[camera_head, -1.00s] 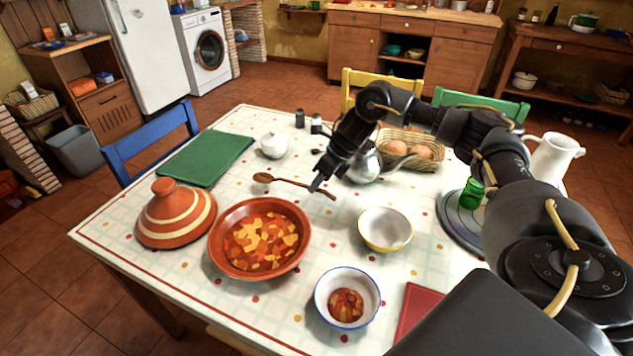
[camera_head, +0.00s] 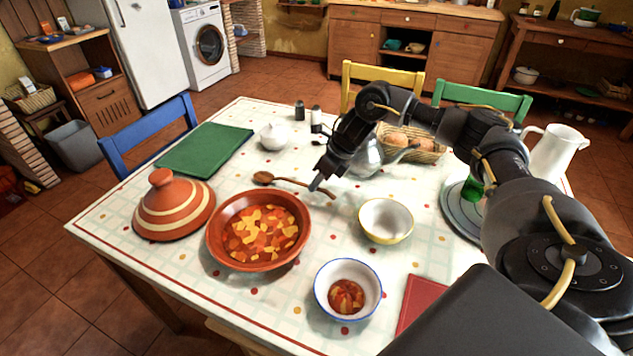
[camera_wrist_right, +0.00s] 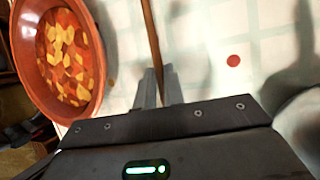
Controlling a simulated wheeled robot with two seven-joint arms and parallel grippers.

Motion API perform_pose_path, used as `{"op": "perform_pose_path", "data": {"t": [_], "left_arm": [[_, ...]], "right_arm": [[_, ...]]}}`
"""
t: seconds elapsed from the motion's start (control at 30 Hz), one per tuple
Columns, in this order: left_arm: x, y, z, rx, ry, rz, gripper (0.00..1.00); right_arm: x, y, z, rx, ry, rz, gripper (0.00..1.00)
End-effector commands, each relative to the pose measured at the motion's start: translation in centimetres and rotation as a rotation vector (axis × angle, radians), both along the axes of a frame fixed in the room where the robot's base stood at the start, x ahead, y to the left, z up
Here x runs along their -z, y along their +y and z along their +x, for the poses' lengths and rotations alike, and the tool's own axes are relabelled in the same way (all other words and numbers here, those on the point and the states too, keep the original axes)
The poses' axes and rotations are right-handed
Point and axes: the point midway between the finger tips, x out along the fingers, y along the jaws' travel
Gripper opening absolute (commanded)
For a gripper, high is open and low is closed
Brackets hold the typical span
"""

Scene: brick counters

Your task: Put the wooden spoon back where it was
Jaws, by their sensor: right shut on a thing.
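The wooden spoon (camera_head: 290,181) is near the middle of the table, its bowl end pointing left toward the green mat. My right gripper (camera_head: 316,184) is shut on the spoon's handle. In the right wrist view, the handle (camera_wrist_right: 152,35) runs up from between the two fingertips (camera_wrist_right: 159,75). The terracotta dish of stew (camera_head: 258,231) sits just in front of the spoon, to the left of the gripper; it also shows in the right wrist view (camera_wrist_right: 62,55). I cannot tell whether the spoon touches the tablecloth. My left gripper is not in view.
A striped tagine lid (camera_head: 173,208) is left of the dish. A yellow-rimmed bowl (camera_head: 385,220) and a blue-rimmed bowl (camera_head: 347,290) stand to the right and front. A metal teapot (camera_head: 366,158) and bread basket (camera_head: 428,153) are behind my arm.

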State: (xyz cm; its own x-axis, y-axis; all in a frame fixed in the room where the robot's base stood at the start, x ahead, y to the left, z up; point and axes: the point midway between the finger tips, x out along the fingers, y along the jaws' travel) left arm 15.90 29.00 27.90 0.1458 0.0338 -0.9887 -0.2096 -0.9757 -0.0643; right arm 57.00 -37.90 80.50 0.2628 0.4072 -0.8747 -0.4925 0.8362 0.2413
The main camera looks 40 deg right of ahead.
Motion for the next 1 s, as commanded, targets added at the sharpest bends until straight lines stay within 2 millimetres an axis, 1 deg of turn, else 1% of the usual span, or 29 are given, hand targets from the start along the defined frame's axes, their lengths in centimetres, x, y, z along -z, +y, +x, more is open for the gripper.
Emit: {"op": "perform_pose_path", "data": {"t": [0.23, 0.27, 0.43, 0.77, 0.87, 1.0], "left_arm": [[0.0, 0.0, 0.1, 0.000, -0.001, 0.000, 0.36], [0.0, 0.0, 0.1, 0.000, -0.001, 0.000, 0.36], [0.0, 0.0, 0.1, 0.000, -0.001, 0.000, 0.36], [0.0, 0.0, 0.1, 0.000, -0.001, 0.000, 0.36], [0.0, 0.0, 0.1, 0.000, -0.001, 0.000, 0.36], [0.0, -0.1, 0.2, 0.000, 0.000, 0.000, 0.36]], "right_arm": [[0.0, 0.0, 0.0, 0.000, 0.000, 0.000, 0.00], [0.0, 0.0, 0.0, 0.000, 0.000, 0.000, 0.13], [0.0, 0.0, 0.0, 0.000, 0.000, 0.000, 0.35], [-0.3, -0.1, -0.1, 0.000, 0.000, 0.000, 0.36], [-1.2, -0.6, -0.3, 0.000, -0.003, 0.001, 0.36], [-3.6, -1.7, -1.0, 0.002, -0.003, 0.000, 0.36]]}}
